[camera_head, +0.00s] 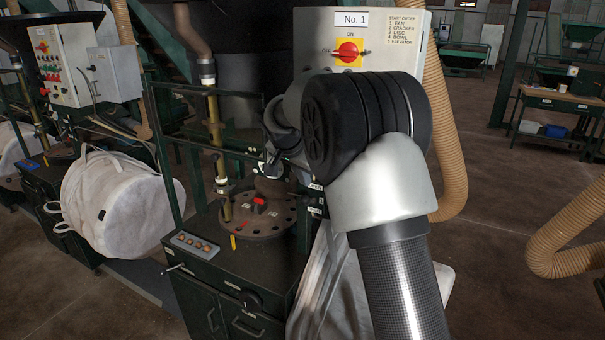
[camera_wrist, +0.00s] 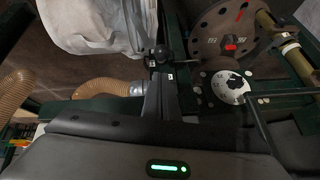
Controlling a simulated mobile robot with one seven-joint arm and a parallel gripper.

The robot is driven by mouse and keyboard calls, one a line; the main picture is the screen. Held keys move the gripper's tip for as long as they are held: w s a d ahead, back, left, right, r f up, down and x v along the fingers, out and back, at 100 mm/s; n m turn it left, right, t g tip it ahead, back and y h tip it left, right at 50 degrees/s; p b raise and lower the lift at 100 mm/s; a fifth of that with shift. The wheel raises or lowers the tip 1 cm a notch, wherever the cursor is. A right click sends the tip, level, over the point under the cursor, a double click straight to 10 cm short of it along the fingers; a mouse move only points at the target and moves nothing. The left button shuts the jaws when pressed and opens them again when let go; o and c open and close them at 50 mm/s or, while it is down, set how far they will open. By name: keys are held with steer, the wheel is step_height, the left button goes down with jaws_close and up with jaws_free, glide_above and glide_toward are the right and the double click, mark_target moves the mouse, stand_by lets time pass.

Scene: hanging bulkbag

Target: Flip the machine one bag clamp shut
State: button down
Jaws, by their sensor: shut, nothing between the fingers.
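Machine one is the dark green cabinet under the "No. 1" control box (camera_head: 348,20). A white bag (camera_head: 335,285) hangs at its right side, partly behind my arm; it also shows at the top left of the wrist view (camera_wrist: 95,28). A small dark fitting (camera_wrist: 160,56) beside the bag's edge looks like the bag clamp; whether it is open or shut cannot be told. My gripper (camera_wrist: 163,92) is shut and empty, its fingertips just below that fitting; contact cannot be told. In the head view my arm hides most of it.
A round plate with a red knob (camera_head: 259,200) tops the cabinet; a white dial (camera_wrist: 230,87) is right of my fingers. A ribbed hose (camera_wrist: 108,88) is to their left. Another bulk bag (camera_head: 120,205) hangs at the left machine.

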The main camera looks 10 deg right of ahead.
mark_target(308, 201)
steer(key=x, duration=0.5)
steer(key=shift+w+f+p, duration=0.2)
steer(key=shift+f+p, duration=0.1)
steer(key=shift+f, duration=0.05)
steer(key=shift+f, duration=0.15)
